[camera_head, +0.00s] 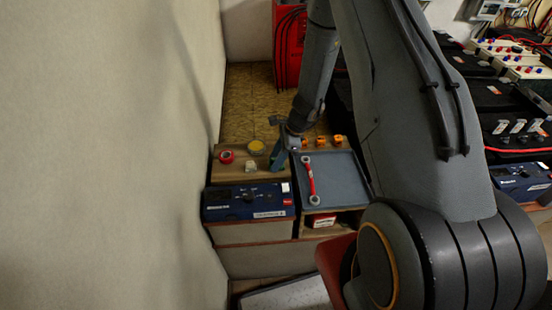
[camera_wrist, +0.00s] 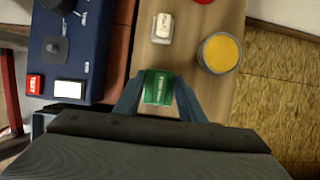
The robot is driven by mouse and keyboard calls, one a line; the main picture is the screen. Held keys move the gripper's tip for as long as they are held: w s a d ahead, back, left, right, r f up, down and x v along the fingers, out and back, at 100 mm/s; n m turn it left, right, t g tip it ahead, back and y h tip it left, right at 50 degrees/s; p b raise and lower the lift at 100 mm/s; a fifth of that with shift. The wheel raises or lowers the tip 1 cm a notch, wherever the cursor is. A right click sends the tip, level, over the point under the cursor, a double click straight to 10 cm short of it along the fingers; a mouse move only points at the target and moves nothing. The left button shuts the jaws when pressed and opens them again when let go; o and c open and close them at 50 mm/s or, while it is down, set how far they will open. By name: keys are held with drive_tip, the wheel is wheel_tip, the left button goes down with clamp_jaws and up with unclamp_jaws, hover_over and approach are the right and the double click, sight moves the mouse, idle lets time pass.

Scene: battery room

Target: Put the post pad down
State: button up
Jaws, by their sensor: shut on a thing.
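My gripper (camera_wrist: 159,80) is shut on a small green block with pale lettering (camera_wrist: 158,88), which I take to be the post pad. The pad sits between both fingertips over the wooden shelf top (camera_wrist: 200,105). I cannot tell whether its underside touches the wood. In the head view my gripper (camera_head: 281,158) is over the right part of the shelf top, beside the grey tray; the pad is not clear there.
A yellow-topped round tin (camera_wrist: 219,52) and a small cream block (camera_wrist: 163,27) stand on the shelf top. A red roll (camera_head: 226,156) lies further left. A blue battery charger unit (camera_head: 247,200) stands in front. The grey tray (camera_head: 340,185) holds a red wrench (camera_head: 311,183).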

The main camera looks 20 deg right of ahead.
drive_tip(key=o, duration=1)
drive_tip(key=shift+f, duration=0.1)
drive_tip(key=shift+d+r, duration=0.2)
drive_tip(key=shift+r, duration=0.4)
drive_tip(key=w+b+v, duration=0.1)
drive_tip(key=b+v, duration=0.2)
drive_tip(key=v, duration=0.7)
drive_tip(key=s+a+r+n+h, duration=0.2)
drive_tip(key=s+r+n, duration=0.5)
drive_tip(key=s+n, duration=0.3)
drive_tip(key=s+a+r+n+h, duration=0.2)
drive_tip(key=s+r+n, duration=0.6)
drive_tip(key=s+n, duration=0.2)
drive_tip(key=shift+s+h, duration=0.2)
drive_tip(key=shift+h, duration=0.1)
drive_tip(key=shift+a, duration=0.1)
